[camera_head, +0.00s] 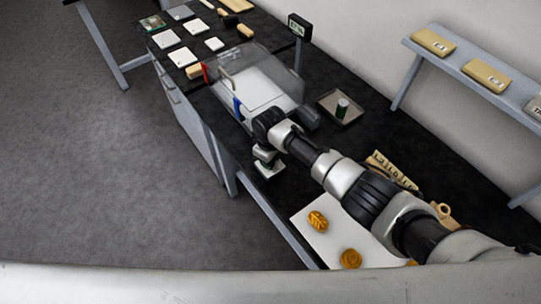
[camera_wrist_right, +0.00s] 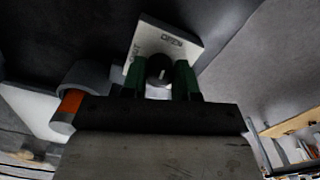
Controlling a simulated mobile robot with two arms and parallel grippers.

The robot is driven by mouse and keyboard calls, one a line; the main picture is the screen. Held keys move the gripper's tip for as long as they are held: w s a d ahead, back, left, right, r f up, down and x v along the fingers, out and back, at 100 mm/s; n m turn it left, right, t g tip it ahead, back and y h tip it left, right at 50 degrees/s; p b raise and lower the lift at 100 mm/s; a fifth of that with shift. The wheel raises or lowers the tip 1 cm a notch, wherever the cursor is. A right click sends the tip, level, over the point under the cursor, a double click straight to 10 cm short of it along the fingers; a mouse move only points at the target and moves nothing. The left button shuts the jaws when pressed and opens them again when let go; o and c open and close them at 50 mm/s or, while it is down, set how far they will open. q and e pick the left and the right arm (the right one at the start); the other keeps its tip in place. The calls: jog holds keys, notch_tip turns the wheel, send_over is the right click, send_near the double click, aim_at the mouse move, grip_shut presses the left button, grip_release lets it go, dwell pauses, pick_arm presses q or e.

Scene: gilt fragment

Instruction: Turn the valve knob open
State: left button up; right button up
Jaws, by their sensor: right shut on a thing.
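The valve plate (camera_wrist_right: 152,38) is a pale square panel with a printed word at its top that looks like OPEN and another, hard to read, along its left side. The round dark valve knob (camera_wrist_right: 159,70) stands in front of it with a short light mark on its face. My right gripper (camera_wrist_right: 160,82) has its green-padded fingers shut on the knob, one on each side. In the head view my right gripper (camera_head: 265,153) is over the pale plate (camera_head: 270,169) at the bench's front edge and hides the knob. My left gripper is not in view.
A clear box (camera_head: 262,82) with a blue and a red part stands just behind my right gripper. A tray (camera_head: 340,108) with a green-and-white cylinder sits to the right. A white sheet (camera_head: 335,238) with orange-brown round pieces lies under my arm. Wall shelf (camera_head: 475,70) is at right.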

jog(key=shift+w+r+m, duration=0.1)
jog(key=shift+m, duration=0.7)
jog(key=shift+p, duration=0.3)
jog(key=o, duration=0.9)
notch_tip(320, 180, up, 11)
jog(key=shift+f+b, duration=0.15)
jog(key=shift+b, duration=0.3)
jog(key=shift+a, duration=0.1)
